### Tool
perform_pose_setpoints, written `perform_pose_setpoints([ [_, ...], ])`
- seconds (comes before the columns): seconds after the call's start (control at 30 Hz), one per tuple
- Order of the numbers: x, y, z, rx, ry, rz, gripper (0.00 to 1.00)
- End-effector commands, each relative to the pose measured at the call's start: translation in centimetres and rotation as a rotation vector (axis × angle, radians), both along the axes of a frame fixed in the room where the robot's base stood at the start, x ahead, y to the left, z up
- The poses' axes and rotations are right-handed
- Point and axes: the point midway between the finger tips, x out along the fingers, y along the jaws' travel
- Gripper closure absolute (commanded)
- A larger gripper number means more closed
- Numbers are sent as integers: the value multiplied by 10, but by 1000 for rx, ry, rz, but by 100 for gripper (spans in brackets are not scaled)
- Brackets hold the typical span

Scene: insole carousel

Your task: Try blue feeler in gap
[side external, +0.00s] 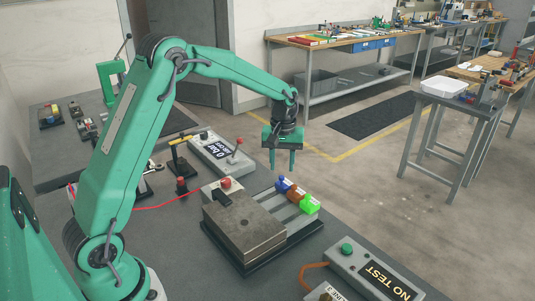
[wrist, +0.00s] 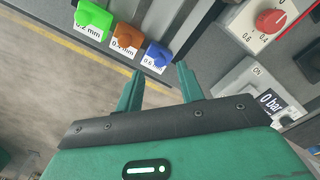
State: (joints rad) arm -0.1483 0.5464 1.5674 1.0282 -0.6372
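The blue feeler (side external: 284,184) stands at the back of a row on a grey rack, beside an orange feeler (side external: 294,194) and a green feeler (side external: 309,204). In the wrist view the blue feeler (wrist: 158,54) has a 0.6 mm label; the green feeler (wrist: 93,18) reads 0.2 mm. My gripper (side external: 282,167) is open and empty, above the blue feeler and apart from it. In the wrist view the blue feeler lies just beyond the fingertips of my gripper (wrist: 160,70). A metal block (side external: 245,222) sits left of the rack; I cannot make out its gap.
A red knob (side external: 226,183) stands behind the block; the wrist view shows its dial (wrist: 270,20). A grey box (side external: 221,152) reading "0 bar" is behind. A "NO TEST" panel (side external: 375,275) is at front right.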

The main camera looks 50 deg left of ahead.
Motion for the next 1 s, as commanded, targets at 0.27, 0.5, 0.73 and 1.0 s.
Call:
perform_pose_setpoints([
  [0.27,0,0,-29,0,1,0,62],
  [0.5,0,0,-35,0,0,0,62],
  [0.73,0,0,-35,0,0,0,74],
  [1.0,0,0,-35,0,0,0,100],
])
